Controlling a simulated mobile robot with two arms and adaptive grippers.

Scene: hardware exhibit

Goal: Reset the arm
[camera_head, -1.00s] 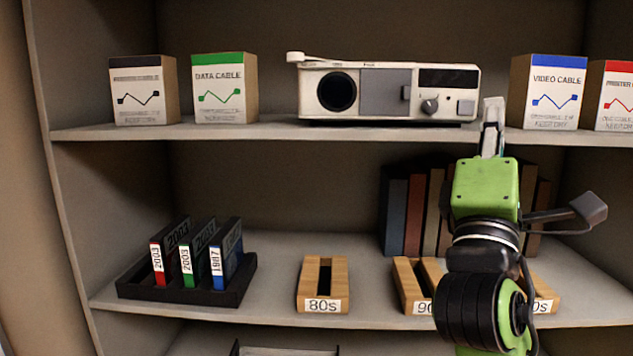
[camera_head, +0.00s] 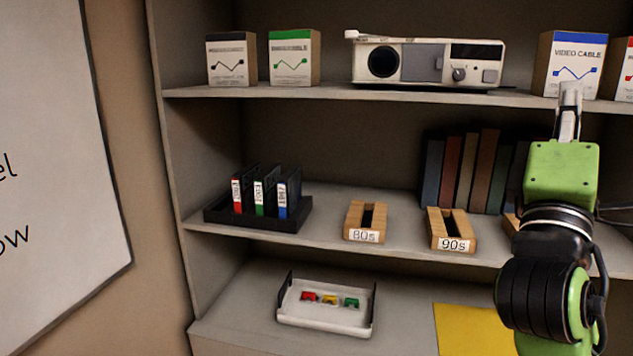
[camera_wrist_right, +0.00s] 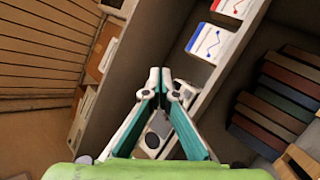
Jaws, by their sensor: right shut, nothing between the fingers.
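My right arm, green and black, stands at the right of the head view. Its gripper (camera_head: 570,95) points up in front of the upper shelf edge, below the video cable box (camera_head: 573,62). In the right wrist view the two fingers of the gripper (camera_wrist_right: 160,78) meet at their tips, with nothing between them. The gripper is shut and empty. My left gripper is not in view.
The upper shelf holds a white projector (camera_head: 428,62) and cable boxes. The middle shelf holds a black tray (camera_head: 257,222) with three cassettes, wooden holders marked 80s (camera_head: 364,236) and 90s (camera_head: 455,244), and books (camera_head: 465,172). A white tray (camera_head: 326,316) and yellow sheet (camera_head: 470,330) lie below.

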